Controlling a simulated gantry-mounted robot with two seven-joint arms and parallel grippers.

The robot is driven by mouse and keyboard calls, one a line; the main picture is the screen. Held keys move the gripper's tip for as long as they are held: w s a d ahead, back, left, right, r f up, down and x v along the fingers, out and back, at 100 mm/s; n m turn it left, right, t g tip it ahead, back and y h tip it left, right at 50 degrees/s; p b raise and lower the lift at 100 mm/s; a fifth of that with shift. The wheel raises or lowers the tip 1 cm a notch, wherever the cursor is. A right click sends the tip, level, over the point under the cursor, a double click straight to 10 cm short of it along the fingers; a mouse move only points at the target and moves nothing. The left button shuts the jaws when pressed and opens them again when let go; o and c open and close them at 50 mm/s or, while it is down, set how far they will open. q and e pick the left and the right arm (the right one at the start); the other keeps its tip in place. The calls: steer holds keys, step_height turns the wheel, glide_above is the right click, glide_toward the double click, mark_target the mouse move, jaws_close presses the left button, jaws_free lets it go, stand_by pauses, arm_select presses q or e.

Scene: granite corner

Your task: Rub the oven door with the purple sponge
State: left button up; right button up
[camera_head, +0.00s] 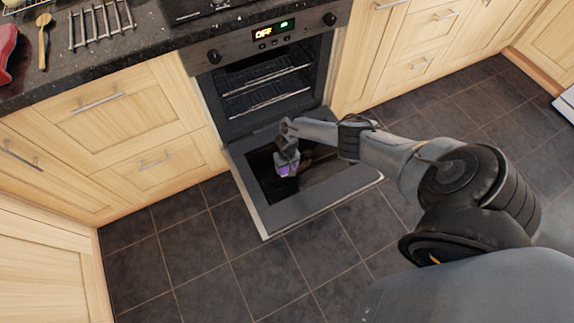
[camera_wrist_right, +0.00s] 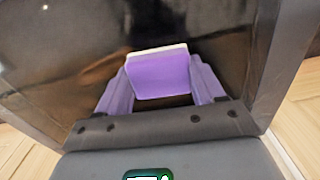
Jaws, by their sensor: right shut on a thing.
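The oven (camera_head: 270,80) is open, and its door (camera_head: 315,205) is folded down with its inner side facing up. My right gripper (camera_head: 287,168) is over the dark glass panel of the door, towards its left part. It is shut on the purple sponge (camera_wrist_right: 160,75), which shows between the two fingers in the right wrist view. The sponge has a pale edge on its far side. In the head view only a small purple patch of it shows. It is close to the glass, but I cannot tell if it touches. My left gripper is not in view.
Wooden cabinets with drawers (camera_head: 125,110) flank the oven on both sides. The dark granite counter (camera_head: 120,50) above holds a metal rack (camera_head: 98,25), a wooden spoon (camera_head: 44,40) and a red object (camera_head: 6,50). The tiled floor (camera_head: 190,255) in front is clear.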

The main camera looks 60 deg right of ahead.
mark_target(288, 167)
steer(key=r, duration=0.2)
steer(key=r+p, duration=0.1)
steer(key=r, duration=0.1)
steer(key=d+r+p, duration=0.1)
steer(key=r, duration=0.1)
steer(key=shift+s+r, duration=0.1)
steer(key=shift+s, duration=0.3)
steer(key=shift+r+p, duration=0.3)
steer(key=shift+p, duration=0.2)
steer(key=shift+w+a+r+p, duration=0.2)
steer(key=shift+a+r+p, duration=0.1)
steer(key=shift+r+p, duration=0.4)
step_height(288, 167, up, 2)
steer(key=p, duration=0.2)
steer(key=shift+d+p, duration=0.1)
steer(key=shift+p, duration=0.25)
